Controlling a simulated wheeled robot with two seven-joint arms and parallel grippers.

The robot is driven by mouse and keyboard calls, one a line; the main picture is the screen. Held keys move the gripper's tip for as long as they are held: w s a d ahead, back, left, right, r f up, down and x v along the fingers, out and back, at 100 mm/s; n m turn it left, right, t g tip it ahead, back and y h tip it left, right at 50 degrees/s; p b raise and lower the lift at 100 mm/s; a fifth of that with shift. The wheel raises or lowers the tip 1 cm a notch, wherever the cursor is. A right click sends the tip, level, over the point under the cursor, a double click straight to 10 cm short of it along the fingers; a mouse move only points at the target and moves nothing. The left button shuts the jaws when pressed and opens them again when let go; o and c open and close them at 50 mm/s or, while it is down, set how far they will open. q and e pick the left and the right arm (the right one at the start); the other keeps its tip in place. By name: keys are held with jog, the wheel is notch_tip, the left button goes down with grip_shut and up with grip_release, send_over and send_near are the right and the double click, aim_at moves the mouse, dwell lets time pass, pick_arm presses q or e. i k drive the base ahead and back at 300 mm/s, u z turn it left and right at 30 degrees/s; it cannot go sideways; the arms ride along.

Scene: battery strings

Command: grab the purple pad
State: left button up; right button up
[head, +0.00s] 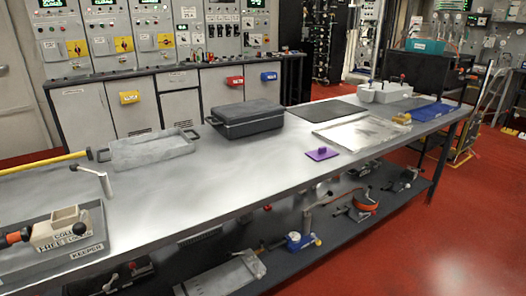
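The purple pad (322,154) lies flat near the front edge of the long grey table (225,180), right of the middle in the head view. It is small and roughly square, with a small raised purple knob on top. Nothing covers it. Neither of my grippers shows in the head view.
A dark lidded case (247,119) stands behind and left of the pad; a shiny metal tray (362,133) lies close behind it on the right. A grey tray (150,149) and a labelled tray (60,262) are further left. The tabletop left of the pad is clear.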

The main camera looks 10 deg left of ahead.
aim_at(322, 153)
jog(key=z, duration=1.25)
jog(key=i, duration=2.15)
jog(key=u, duration=1.55)
